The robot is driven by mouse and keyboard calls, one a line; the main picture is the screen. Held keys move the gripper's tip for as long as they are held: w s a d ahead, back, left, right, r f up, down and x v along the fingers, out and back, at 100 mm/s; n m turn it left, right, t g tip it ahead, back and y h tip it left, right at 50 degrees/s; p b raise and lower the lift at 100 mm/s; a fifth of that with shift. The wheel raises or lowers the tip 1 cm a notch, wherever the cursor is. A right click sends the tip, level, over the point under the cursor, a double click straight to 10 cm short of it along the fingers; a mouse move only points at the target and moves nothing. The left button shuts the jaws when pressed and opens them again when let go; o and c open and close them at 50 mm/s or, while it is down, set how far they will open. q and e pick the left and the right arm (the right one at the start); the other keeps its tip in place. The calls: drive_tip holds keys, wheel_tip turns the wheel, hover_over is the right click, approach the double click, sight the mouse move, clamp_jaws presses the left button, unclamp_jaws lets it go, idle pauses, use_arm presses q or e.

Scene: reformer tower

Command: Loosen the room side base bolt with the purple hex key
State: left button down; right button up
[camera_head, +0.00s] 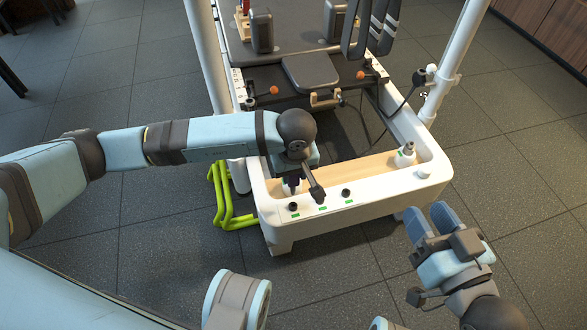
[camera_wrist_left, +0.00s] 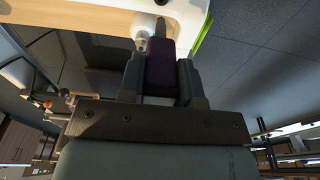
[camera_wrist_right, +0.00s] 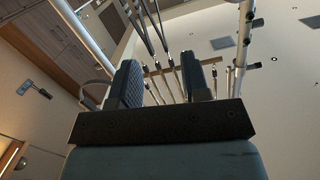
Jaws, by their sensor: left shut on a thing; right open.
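My left gripper (camera_head: 291,185) is over the left front corner of the white reformer frame (camera_head: 375,208). In the left wrist view, its fingers (camera_wrist_left: 160,78) are shut on the purple hex key (camera_wrist_left: 160,66). A grey shaft (camera_wrist_left: 160,28) shows beyond the purple part, close to a white fitting (camera_wrist_left: 141,45) on the frame. I cannot tell whether the key is seated in a bolt. In the head view the key and the left corner's bolt are mostly hidden by my gripper. My right gripper (camera_head: 431,222) is open and empty, off the frame's right front corner.
A white fitting with a dark top (camera_head: 406,154) stands at the frame's right corner. Black knobs (camera_head: 346,193) and green marks line the front rail. White posts (camera_head: 452,75) rise at both sides. Green bent tubes (camera_head: 222,200) stand left of the frame. Floor around my right gripper is clear.

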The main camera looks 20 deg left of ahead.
sight(294, 189)
use_arm(q)
wheel_tip(294, 189, down, 4)
drive_tip(key=b, duration=0.2)
drive_tip(key=shift+f+b, duration=0.15)
drive_tip(key=shift+b, duration=0.25)
drive_tip(key=shift+f+b, duration=0.3)
drive_tip(key=shift+f, duration=0.2)
use_arm(e)
drive_tip(key=shift+w+d+r+n+t+y, duration=0.2)
drive_tip(key=shift+w+d+n+t, duration=0.15)
drive_tip(key=shift+w+n, duration=0.3)
drive_tip(key=shift+w+d+r+n+t+y, duration=0.1)
drive_tip(key=shift+w+d+n+t+y, duration=0.2)
drive_tip(key=shift+n, duration=0.45)
drive_tip(key=shift+w, duration=0.1)
drive_tip(key=shift+f, duration=0.15)
use_arm(q)
drive_tip(key=shift+f, duration=0.2)
use_arm(e)
drive_tip(key=shift+f, duration=0.1)
use_arm(q)
drive_tip(key=shift+f+b, duration=0.6)
drive_tip(key=shift+f, duration=0.3)
use_arm(e)
drive_tip(key=shift+f, duration=0.25)
drive_tip(key=shift+f, duration=0.1)
